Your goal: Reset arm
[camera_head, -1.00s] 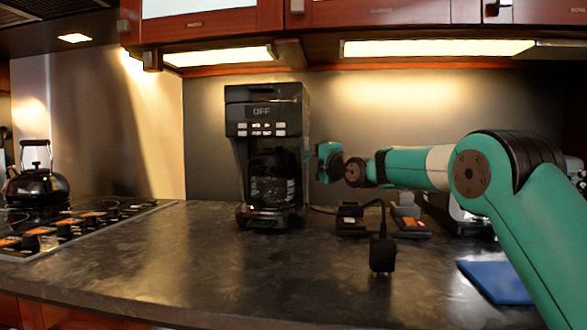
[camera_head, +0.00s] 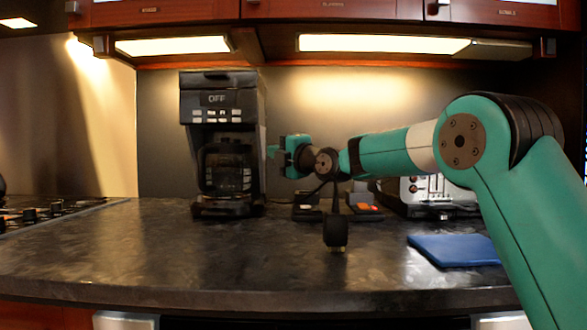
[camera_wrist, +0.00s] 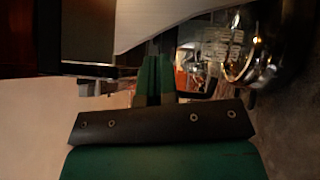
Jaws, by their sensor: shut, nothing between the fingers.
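My gripper (camera_head: 273,151) shows in the head view at the end of my green arm, just right of the coffee maker. It is raised above the counter and points left. In the wrist view my gripper (camera_wrist: 157,65) has its green fingers together with nothing between them. The black coffee maker (camera_head: 208,112) stands upright on the counter with its display reading OFF and a glass carafe in it. Whether my fingertips touch its side cannot be told.
A blue board (camera_head: 455,250) lies on the dark counter (camera_head: 130,255) at the right. A toaster (camera_head: 437,192) stands behind my arm. Wooden cabinets (camera_head: 330,10) hang above. The stove (camera_head: 40,213) is at the left edge. The front middle of the counter is clear.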

